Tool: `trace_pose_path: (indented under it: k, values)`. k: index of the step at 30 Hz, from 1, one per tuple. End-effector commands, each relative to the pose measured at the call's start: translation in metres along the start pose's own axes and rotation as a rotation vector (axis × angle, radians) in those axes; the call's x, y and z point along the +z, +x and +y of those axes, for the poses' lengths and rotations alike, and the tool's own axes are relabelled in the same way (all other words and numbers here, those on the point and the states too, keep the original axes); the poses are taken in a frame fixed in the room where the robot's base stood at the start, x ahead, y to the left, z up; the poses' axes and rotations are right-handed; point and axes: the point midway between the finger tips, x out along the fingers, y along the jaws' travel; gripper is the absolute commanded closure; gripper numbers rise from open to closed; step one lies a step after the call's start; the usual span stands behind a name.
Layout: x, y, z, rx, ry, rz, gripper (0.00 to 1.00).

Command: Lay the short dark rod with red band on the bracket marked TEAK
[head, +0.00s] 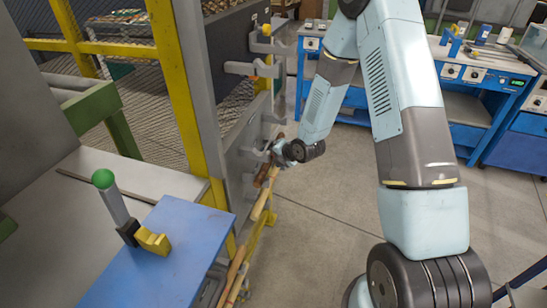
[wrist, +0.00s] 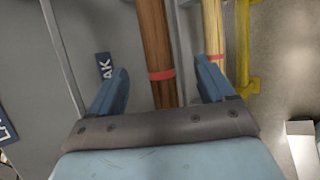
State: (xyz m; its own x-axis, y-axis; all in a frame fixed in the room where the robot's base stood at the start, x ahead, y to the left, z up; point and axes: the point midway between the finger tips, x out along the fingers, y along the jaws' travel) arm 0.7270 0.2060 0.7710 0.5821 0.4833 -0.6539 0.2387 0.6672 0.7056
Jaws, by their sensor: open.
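A dark brown rod with a red band (wrist: 156,45) runs up the wrist view between the fingers of my gripper (wrist: 160,85). The fingers are spread, with a gap on each side of the rod. A dark label ending in "AK" (wrist: 104,66) shows on the grey panel just left of the rod; my left finger hides its other letters. In the head view my gripper (head: 276,152) is beside the lower brackets of the grey rack panel. Rods there are small and partly hidden, so I cannot tell what bears the dark rod.
A paler rod with a red band (wrist: 213,35) is right of my gripper, near a yellow post (wrist: 243,45). Grey brackets (head: 240,68) stick out higher on the rack. A blue table (head: 165,250) is at the front left. Open floor (head: 320,220) lies right of the rack.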

Motion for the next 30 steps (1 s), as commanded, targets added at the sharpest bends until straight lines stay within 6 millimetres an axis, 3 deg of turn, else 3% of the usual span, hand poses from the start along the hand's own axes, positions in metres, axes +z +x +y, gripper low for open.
trace_pose_path:
  k: [4,14,30]
  values:
    - [0.001,0.000,0.003,0.005,-0.002,-0.002,0.00]
    - [0.001,-0.005,0.003,0.005,-0.003,-0.003,0.00]
    - [0.001,-0.086,0.002,0.003,-0.002,-0.002,0.00]
